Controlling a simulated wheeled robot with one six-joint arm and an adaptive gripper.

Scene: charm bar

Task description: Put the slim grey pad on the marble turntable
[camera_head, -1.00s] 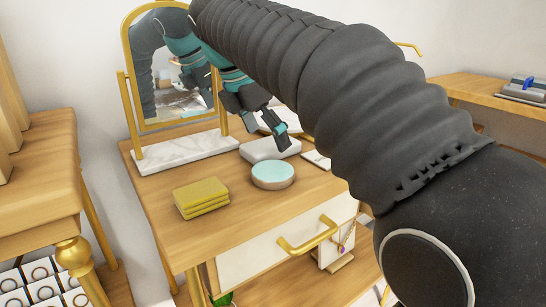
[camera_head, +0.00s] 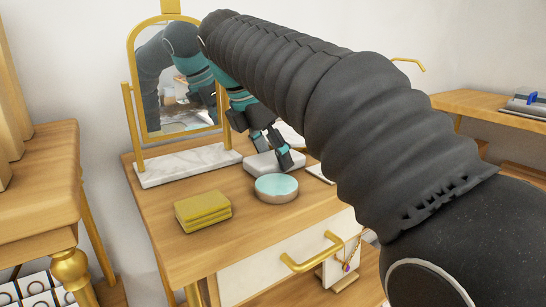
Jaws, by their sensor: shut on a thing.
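The slim grey pad (camera_head: 262,165) is a pale grey, rounded flat block on the wooden table, behind the round disc. My gripper (camera_head: 270,148) points down over it, with one finger in front of the pad's right part and the other behind it. The gripper is shut on the pad; the contact is partly hidden by the fingers. The pad looks level, and I cannot tell if it is clear of the table. I cannot make out a marble turntable for certain; a round disc (camera_head: 276,184) with a teal top and pale side stands just in front of the pad.
A stack of yellow pads (camera_head: 203,211) lies at the front left of the table (camera_head: 240,235). A gold mirror (camera_head: 180,75) on a marble base (camera_head: 185,166) stands behind. A flat pale item (camera_head: 320,174) lies right of the pad. Bare wood shows in front of the disc.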

